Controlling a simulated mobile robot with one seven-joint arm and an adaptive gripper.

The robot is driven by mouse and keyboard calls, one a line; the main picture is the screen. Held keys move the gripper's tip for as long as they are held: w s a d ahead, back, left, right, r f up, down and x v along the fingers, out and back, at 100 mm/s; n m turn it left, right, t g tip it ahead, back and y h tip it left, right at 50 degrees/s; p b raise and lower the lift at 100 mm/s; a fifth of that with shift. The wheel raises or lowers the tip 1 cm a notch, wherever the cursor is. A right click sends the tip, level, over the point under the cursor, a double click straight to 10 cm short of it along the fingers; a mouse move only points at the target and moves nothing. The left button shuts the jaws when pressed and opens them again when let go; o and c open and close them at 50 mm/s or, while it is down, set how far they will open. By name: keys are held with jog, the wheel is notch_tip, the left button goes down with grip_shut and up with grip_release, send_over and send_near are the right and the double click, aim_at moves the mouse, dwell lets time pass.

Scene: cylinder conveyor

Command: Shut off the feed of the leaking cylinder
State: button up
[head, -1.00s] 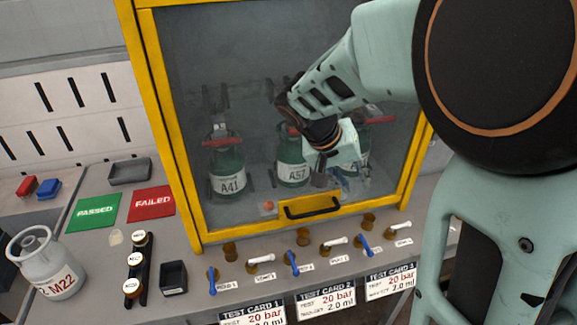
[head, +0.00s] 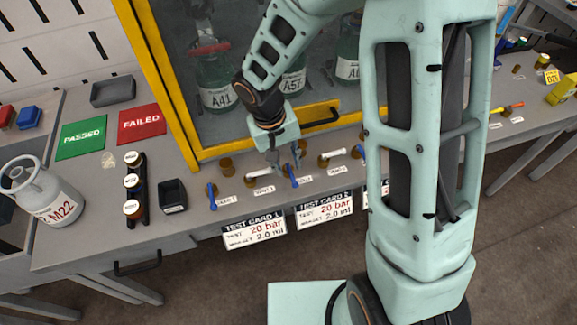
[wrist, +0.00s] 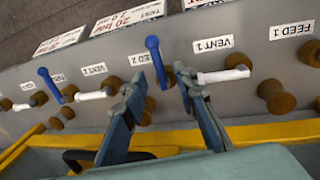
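Green cylinders A41 (head: 218,88), A57 (head: 291,82) and a third (head: 348,68) stand behind the cabinet glass. Which one leaks cannot be told. Below the cabinet is a row of valves. A blue lever (head: 292,174) is second among the blue ones from the left; it also shows in the wrist view (wrist: 154,58). My gripper (head: 286,160) is just above it. In the wrist view my gripper (wrist: 158,80) is open, with its fingers either side of this lever; contact is unclear. The leftmost blue lever (head: 211,196) and white Vent 1 lever (head: 259,172) are nearby.
Three test cards hang along the bench front, including Test Card 1 (head: 254,229) and Test Card 2 (head: 325,209). A cabinet handle (head: 321,115) is behind the valves. A grey cylinder M22 (head: 47,198), green mat (head: 82,137) and red mat (head: 141,121) lie left.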

jog(key=shift+d+f, duration=0.2)
jog(key=shift+f, duration=0.75)
grip_shut()
